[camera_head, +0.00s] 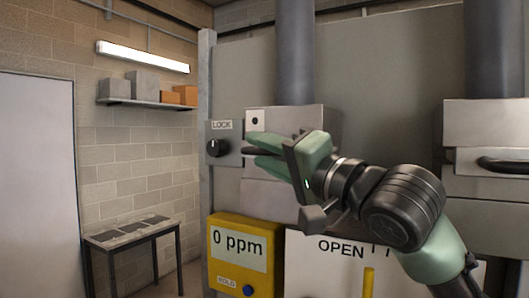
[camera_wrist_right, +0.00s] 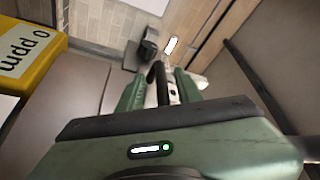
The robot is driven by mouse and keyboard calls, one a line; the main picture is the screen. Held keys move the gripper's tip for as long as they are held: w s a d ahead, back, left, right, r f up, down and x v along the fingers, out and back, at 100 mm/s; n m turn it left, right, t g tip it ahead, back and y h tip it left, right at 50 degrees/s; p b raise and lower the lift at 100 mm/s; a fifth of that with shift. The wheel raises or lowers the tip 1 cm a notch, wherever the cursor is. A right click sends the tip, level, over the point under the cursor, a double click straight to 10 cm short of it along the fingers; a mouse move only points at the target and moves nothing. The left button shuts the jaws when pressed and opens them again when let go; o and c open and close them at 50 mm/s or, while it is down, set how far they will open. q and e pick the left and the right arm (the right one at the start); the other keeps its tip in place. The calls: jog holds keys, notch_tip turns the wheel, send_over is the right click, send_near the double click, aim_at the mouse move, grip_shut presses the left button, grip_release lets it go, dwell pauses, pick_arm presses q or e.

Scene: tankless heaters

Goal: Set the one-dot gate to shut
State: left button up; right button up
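The white one-dot label (camera_head: 255,120) is on the upper left of a light metal box front (camera_head: 310,120), which I take as the one-dot gate. My right gripper (camera_head: 247,151) is at this front, just below the label, with its green fingers pointing left. In the right wrist view, the fingers (camera_wrist_right: 158,76) are apart, with a black bar handle (camera_wrist_right: 156,85) showing between them. I cannot tell whether they touch it. The gripper and arm hide much of the front in the head view. My left gripper is not in view.
A LOCK plate with a black knob (camera_head: 217,148) is close left of the fingertips. A yellow 0 ppm meter (camera_head: 237,250) is below. A white OPEN panel (camera_head: 325,268) with a yellow lever (camera_head: 368,282) is behind my forearm. Another box with a black handle (camera_head: 505,164) is right.

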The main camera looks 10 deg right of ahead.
jog(key=shift+s+d+f, duration=0.15)
jog(key=shift+s+d, duration=0.05)
jog(key=b+v, duration=0.3)
jog(key=v, duration=0.4)
jog(key=shift+s+b, duration=0.2)
jog(key=shift+b, duration=0.2)
